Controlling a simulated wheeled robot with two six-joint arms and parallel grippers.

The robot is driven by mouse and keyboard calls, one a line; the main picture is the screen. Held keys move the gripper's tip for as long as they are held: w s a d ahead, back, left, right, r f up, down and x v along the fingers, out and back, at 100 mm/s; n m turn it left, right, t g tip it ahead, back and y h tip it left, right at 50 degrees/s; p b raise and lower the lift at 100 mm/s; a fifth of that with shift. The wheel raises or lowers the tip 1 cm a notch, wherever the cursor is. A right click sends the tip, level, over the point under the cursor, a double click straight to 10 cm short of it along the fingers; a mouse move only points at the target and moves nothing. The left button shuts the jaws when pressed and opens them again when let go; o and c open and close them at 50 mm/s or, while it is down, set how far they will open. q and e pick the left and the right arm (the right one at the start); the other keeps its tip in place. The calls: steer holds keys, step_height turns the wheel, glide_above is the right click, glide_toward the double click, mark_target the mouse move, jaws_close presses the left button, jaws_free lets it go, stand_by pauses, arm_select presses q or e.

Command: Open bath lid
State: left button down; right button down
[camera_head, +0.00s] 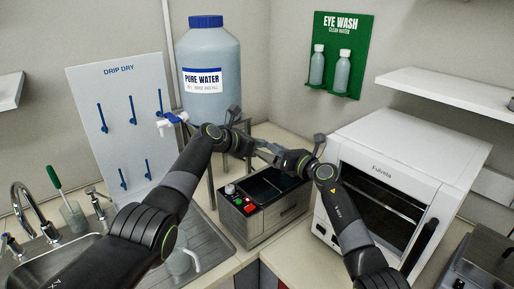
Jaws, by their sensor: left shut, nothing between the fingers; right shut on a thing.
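The bath (262,216) is a dark box with a steel side on the counter, with red switches and a knob at its front left. Its top shows a dark, bluish recess, partly hidden by my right arm. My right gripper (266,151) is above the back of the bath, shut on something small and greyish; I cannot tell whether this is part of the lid. The lid itself is not clearly made out. My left gripper (244,143) is shut and empty, close to the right gripper's tips, above the bath's back left.
A white oven (407,165) stands close to the right of the bath. A pure water tank (208,62) on a stand is behind. A drip-dry board (118,120), a sink (75,250) and a clear jug (180,262) are at the left. Little counter is free.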

arm_select(q)
steer(key=shift+d, duration=0.1)
arm_select(e)
steer(key=c, duration=1.5)
jaws_free()
steer(key=shift+d+f, duration=0.1)
steer(key=shift+d, duration=0.1)
arm_select(q)
steer(key=shift+f, duration=0.1)
arm_select(e)
steer(key=shift+a, duration=0.1)
